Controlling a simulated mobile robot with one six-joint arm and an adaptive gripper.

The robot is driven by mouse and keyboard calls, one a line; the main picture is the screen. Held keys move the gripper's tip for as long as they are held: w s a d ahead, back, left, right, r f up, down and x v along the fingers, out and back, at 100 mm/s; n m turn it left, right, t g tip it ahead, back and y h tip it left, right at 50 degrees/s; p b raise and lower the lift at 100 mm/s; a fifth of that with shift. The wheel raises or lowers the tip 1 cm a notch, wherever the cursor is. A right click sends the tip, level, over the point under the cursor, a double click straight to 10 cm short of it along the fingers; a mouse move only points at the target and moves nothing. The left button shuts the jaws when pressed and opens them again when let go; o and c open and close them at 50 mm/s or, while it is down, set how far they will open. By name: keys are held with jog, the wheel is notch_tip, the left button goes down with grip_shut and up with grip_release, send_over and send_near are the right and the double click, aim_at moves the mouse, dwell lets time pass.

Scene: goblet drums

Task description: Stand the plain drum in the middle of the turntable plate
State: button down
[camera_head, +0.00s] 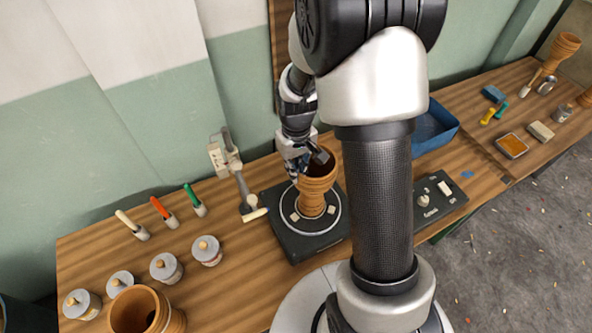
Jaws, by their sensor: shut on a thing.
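A plain brown goblet drum (315,190) stands upright over the turntable plate (291,216), near its middle. Its wide open mouth faces up and its narrower foot is at the plate. I cannot tell whether the foot touches the plate. My gripper (312,163) is at the drum's mouth, shut on its rim from the back left. The fingertips are partly hidden by the rim. The turntable has a dark square base (301,252) and a round plate with a pale ring and small light blocks near the drum's foot.
My arm hides the table right of the turntable. Left stand several lidded jars (166,268), handled tools (163,211) and another drum (142,311). A jointed stand (238,180) is close left of the turntable. A control box (432,197) and blue bin (435,127) are right.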

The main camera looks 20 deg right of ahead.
jog(key=c, duration=1.7)
grip_release()
jog(key=shift+f, duration=0.15)
notch_tip(320, 180, up, 12)
jog(key=f+p, duration=0.1)
jog(key=p, duration=0.2)
jog(key=s+a+r+t, duration=0.1)
jog(key=s+a+r, duration=0.1)
jog(key=s+r, duration=0.3)
jog(key=s+a+r+t, duration=0.1)
jog(key=s+a+r, duration=0.15)
jog(key=r, duration=0.45)
jog(key=s+a+r+t, duration=0.2)
jog(key=s+r, duration=0.2)
jog(key=s, duration=0.8)
jog(key=shift+a+m+t, duration=0.2)
jog(key=shift+m+t, duration=0.1)
